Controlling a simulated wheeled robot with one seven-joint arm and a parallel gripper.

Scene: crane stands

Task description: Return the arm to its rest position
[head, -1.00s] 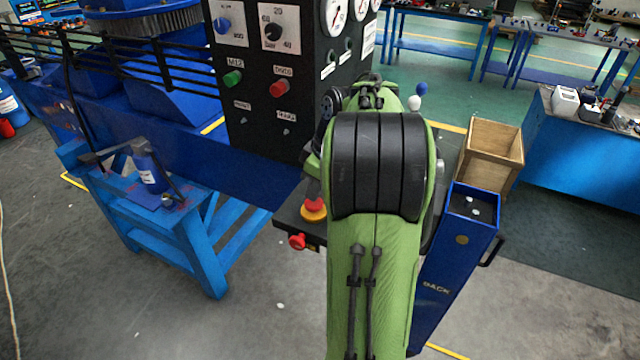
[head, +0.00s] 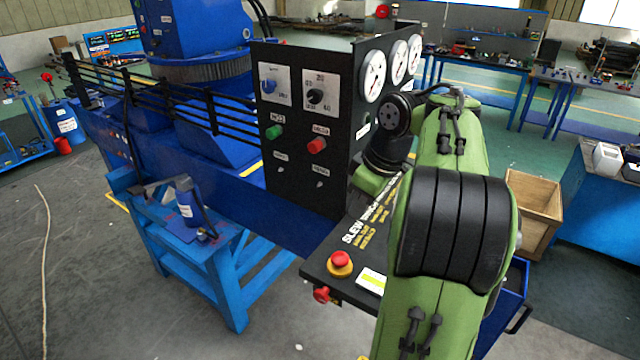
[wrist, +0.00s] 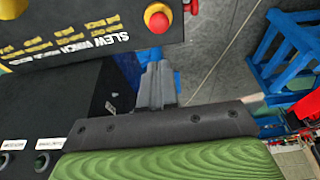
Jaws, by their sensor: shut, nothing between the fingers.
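My green and black arm (head: 450,230) rises at the right of the head view, bent over the console. Its wrist end reaches toward the gauge side of the black control panel. My gripper (wrist: 157,85) shows in the wrist view as grey fingers close together, with nothing seen between them. It is over the console's edge, beside the lettered SLEW WINCH panel (wrist: 85,35). In the head view the gripper is hidden behind the arm.
The black control panel (head: 305,150) with knobs and gauges stands close to my arm. A red emergency button (head: 340,260) sits on the console ledge. A blue stand (head: 215,270) is at left, a wooden box (head: 535,205) at right.

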